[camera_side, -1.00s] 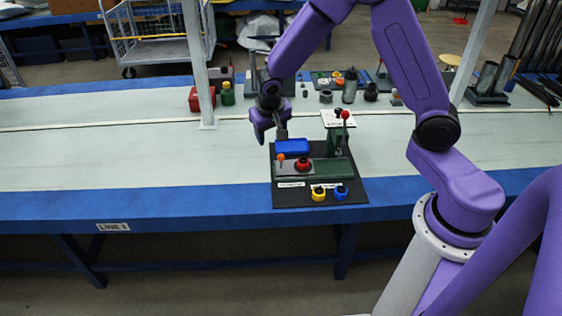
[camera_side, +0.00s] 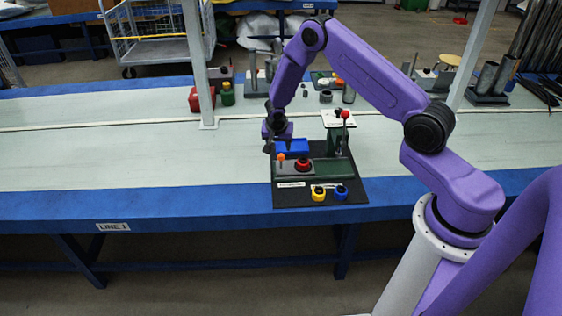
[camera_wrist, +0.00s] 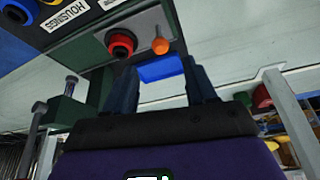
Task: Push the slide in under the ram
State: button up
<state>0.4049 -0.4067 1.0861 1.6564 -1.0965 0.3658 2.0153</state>
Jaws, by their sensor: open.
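The slide (camera_wrist: 143,28) is a grey plate on a dark green base, with an orange knob (camera_side: 281,157) at its left end in the side view. A red ring-shaped part (camera_side: 303,163) with a dark centre sits on it, right of the knob. The press (camera_side: 335,142) with the ram stands right of them, a green column with a red-knobbed lever; the ram's tip is too small to make out. My gripper (camera_wrist: 160,78) is open, above the board's back left corner, behind the knob. In the wrist view the knob (camera_wrist: 160,45) lies beyond the fingertips, not between them.
A yellow part (camera_side: 318,193) and a blue part (camera_side: 341,191) sit at the board's front. A white post (camera_side: 203,70) rises at the left. The bench left of the board is clear.

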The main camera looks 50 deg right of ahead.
aim_at(281, 157)
jog(key=x, duration=1.3)
jog(key=shift+d, duration=0.1)
